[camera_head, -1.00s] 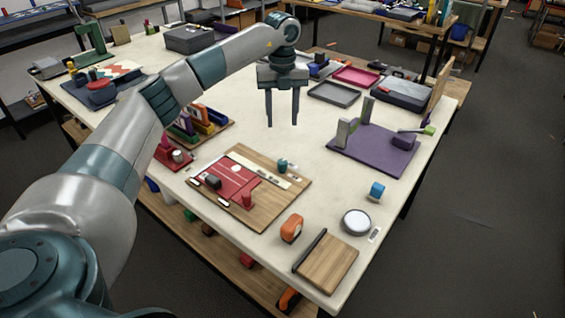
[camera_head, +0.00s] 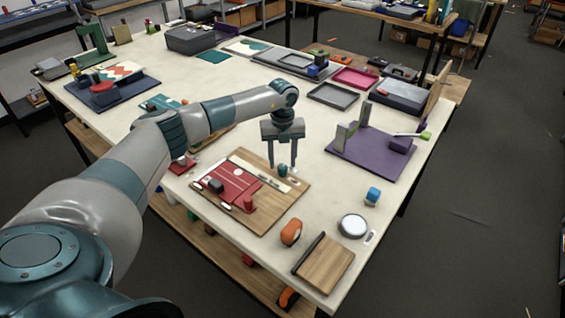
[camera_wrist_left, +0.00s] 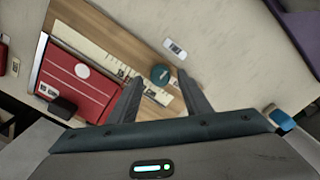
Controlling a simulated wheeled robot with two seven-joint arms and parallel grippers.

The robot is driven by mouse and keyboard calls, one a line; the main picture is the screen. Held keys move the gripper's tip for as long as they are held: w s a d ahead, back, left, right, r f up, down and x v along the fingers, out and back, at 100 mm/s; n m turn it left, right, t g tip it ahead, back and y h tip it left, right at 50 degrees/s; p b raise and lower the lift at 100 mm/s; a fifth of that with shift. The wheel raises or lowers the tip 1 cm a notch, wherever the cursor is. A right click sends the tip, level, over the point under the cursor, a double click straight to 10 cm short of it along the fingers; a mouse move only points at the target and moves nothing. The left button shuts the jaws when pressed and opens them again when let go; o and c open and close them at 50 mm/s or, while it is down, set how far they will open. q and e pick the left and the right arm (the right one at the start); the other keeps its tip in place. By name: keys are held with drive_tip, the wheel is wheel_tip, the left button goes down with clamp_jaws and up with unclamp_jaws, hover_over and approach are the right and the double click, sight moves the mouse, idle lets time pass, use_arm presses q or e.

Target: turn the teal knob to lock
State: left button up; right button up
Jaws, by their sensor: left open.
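The teal knob (camera_head: 283,170) stands on a wooden board (camera_head: 262,217) near a pale ruler-like strip, beside a red panel (camera_head: 228,184). My left gripper (camera_head: 283,167) is open, its fingers pointing down at the knob's end of the board. In the left wrist view the knob (camera_wrist_left: 160,73) shows as a round teal top, ahead of and between the two spread fingers (camera_wrist_left: 160,92). I see no contact between fingers and knob. My right gripper is not in view.
A black block (camera_head: 215,186) and a red peg (camera_head: 249,203) sit on the board. A purple base (camera_head: 372,158) with uprights lies to the right.

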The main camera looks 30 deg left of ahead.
sight(283, 166)
use_arm(q)
drive_tip(key=shift+f+p, duration=0.4)
drive_tip(key=shift+f, duration=1.3)
drive_tip(key=c, duration=1)
drive_tip(key=shift+c, duration=0.2)
